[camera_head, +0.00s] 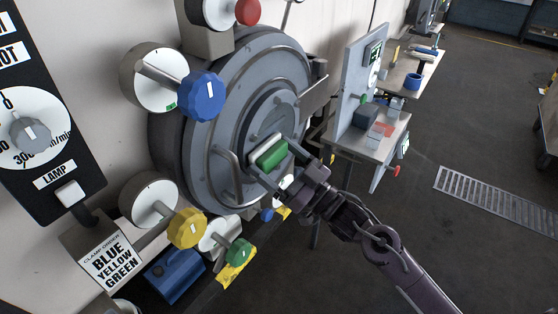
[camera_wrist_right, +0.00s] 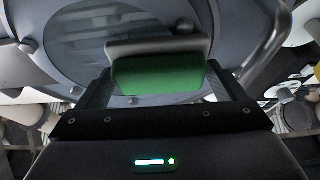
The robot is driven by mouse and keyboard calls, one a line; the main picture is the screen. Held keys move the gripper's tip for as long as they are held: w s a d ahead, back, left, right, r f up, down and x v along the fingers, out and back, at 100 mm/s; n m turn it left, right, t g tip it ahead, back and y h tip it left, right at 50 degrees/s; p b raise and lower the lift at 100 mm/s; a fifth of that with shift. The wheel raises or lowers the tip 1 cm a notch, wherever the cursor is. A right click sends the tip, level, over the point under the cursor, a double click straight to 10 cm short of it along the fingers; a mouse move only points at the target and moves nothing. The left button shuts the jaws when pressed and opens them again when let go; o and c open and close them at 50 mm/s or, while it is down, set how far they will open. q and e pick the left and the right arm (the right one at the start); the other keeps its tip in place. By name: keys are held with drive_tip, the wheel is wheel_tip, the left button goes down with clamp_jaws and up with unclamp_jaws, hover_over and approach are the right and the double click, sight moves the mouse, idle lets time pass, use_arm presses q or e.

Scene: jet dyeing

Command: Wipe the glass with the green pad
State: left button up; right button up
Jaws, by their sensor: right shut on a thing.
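The green pad (camera_head: 270,154) has a pale grey layer on its far side. My right gripper (camera_head: 279,160) is shut on the green pad, and holds it in front of the round grey door. The pad also shows between the fingers in the right wrist view (camera_wrist_right: 158,76). The glass (camera_head: 268,118) is the dark round window in the middle of the door; the pad and gripper cover its lower part. In the right wrist view the glass (camera_wrist_right: 110,50) lies behind the pad. I cannot tell whether the pad touches it. My left gripper is not in view.
A curved door handle (camera_head: 228,172) stands out left of the pad. Blue (camera_head: 203,95), yellow (camera_head: 187,228) and green (camera_head: 239,252) knobs surround the door. A small bench (camera_head: 372,145) with a panel stands to the right. The floor beyond is open.

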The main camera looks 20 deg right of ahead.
drive_tip(key=shift+w+a, duration=0.2)
drive_tip(key=shift+w, duration=0.05)
drive_tip(key=shift+d, duration=0.1)
